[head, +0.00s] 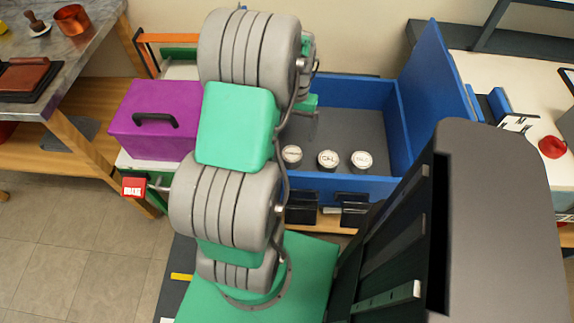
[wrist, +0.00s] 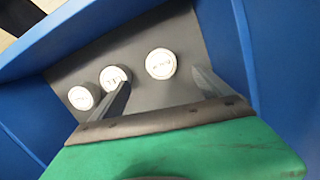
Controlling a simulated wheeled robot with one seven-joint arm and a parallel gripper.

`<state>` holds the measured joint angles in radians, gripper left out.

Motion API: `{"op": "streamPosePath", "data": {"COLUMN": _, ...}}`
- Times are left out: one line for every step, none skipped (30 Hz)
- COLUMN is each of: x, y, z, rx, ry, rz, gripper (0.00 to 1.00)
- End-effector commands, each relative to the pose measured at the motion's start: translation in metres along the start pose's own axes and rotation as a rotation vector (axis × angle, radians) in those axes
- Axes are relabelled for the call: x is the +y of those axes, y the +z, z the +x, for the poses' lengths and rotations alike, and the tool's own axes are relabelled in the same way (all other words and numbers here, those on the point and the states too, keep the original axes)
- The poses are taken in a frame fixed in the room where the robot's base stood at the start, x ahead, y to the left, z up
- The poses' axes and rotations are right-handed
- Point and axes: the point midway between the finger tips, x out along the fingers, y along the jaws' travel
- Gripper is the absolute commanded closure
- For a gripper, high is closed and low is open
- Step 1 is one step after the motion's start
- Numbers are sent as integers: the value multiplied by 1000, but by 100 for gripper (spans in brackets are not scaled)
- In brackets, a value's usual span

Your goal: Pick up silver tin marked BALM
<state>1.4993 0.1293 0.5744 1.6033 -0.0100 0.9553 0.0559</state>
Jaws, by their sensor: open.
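Three round tins with pale lids stand in a row on the grey floor of a blue box. In the head view they are the left tin (head: 291,156), the middle tin (head: 328,160) and the right tin (head: 361,161). Their lid marks are too small to read surely, so I cannot tell which is BALM. In the wrist view, my gripper (wrist: 160,77) is open and empty, its fingers apart. The upper right tin (wrist: 160,63) shows between the fingertips. The left finger overlaps the middle tin (wrist: 114,78). The third tin (wrist: 80,97) is left of both fingers.
The blue box (head: 350,93) has raised walls and an upright blue panel (head: 435,75) at its right. A purple box (head: 152,120) with a black handle stands left of my arm. My arm hides the blue box's left part. Grey floor behind the tins is clear.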

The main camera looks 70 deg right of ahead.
Motion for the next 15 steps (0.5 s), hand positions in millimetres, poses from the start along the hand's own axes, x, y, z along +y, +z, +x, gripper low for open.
{"op": "streamPosePath", "data": {"x": 1, "y": -3, "z": 28, "rx": 0, "ry": 0, "rz": 1, "gripper": 11}}
{"op": "streamPosePath", "data": {"x": 1, "y": -4, "z": 36, "rx": 0, "ry": 0, "rz": 2, "gripper": 11}}
{"op": "streamPosePath", "data": {"x": 1, "y": -5, "z": 44, "rx": 0, "ry": 0, "rz": 2, "gripper": 11}}
{"op": "streamPosePath", "data": {"x": 1, "y": -6, "z": 50, "rx": 0, "ry": 0, "rz": 2, "gripper": 11}}
{"op": "streamPosePath", "data": {"x": 1, "y": -7, "z": 53, "rx": 1, "ry": 0, "rz": 2, "gripper": 11}}
{"op": "streamPosePath", "data": {"x": 1, "y": -7, "z": 58, "rx": 1, "ry": 0, "rz": 2, "gripper": 11}}
{"op": "streamPosePath", "data": {"x": 1, "y": -7, "z": 59, "rx": 0, "ry": 0, "rz": 2, "gripper": 11}}
{"op": "streamPosePath", "data": {"x": 1, "y": -7, "z": 61, "rx": 0, "ry": 0, "rz": 2, "gripper": 11}}
{"op": "streamPosePath", "data": {"x": 1, "y": -7, "z": 65, "rx": -1, "ry": 0, "rz": 2, "gripper": 11}}
{"op": "streamPosePath", "data": {"x": 1, "y": -7, "z": 68, "rx": -1, "ry": 0, "rz": 2, "gripper": 11}}
{"op": "streamPosePath", "data": {"x": 1, "y": -6, "z": 72, "rx": -2, "ry": 0, "rz": 2, "gripper": 11}}
{"op": "streamPosePath", "data": {"x": 1, "y": -6, "z": 77, "rx": -3, "ry": 0, "rz": 2, "gripper": 11}}
{"op": "streamPosePath", "data": {"x": 1, "y": -6, "z": 80, "rx": -2, "ry": 0, "rz": 2, "gripper": 11}}
{"op": "streamPosePath", "data": {"x": 1, "y": -6, "z": 84, "rx": -1, "ry": 0, "rz": 1, "gripper": 11}}
{"op": "streamPosePath", "data": {"x": 0, "y": -7, "z": 88, "rx": -2, "ry": 0, "rz": 1, "gripper": 11}}
